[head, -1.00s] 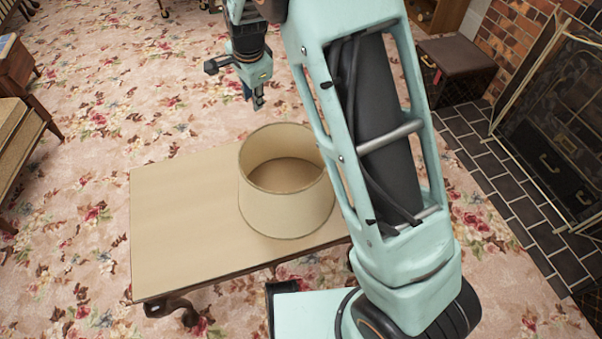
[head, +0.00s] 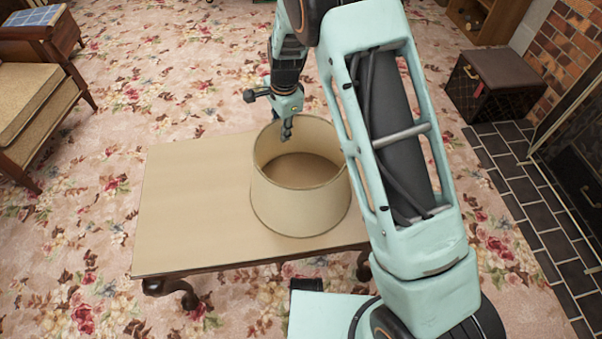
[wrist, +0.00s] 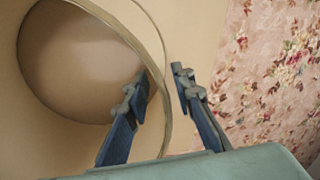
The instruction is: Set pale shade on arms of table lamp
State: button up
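The pale shade (head: 300,208) is a beige drum, open at the top, standing upright on the small wooden table (head: 190,215). In the wrist view the shade (wrist: 128,28) fills the left side, seen from above. My gripper (head: 287,132) points down at the shade's far rim. In the wrist view its two blue fingers (wrist: 160,86) are spread apart, one over the inside of the shade and one outside, with the rim line between them. I cannot tell whether either finger touches the wall. No table lamp is visible.
The left part of the tabletop is bare. An armchair (head: 35,115) stands at the left. A dark trunk (head: 492,85) and a brick hearth with dark tiles (head: 525,185) are at the right. Flowered carpet around the table is open floor.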

jog(key=f, duration=0.1)
jog(key=f+b, duration=0.1)
jog(key=f, duration=0.1)
jog(key=w+f, duration=0.1)
jog(key=f, duration=0.1)
jog(key=shift+a+b, duration=0.3)
jog(key=shift+a, duration=0.05)
jog(key=shift+c, duration=0.4)
grip_shut()
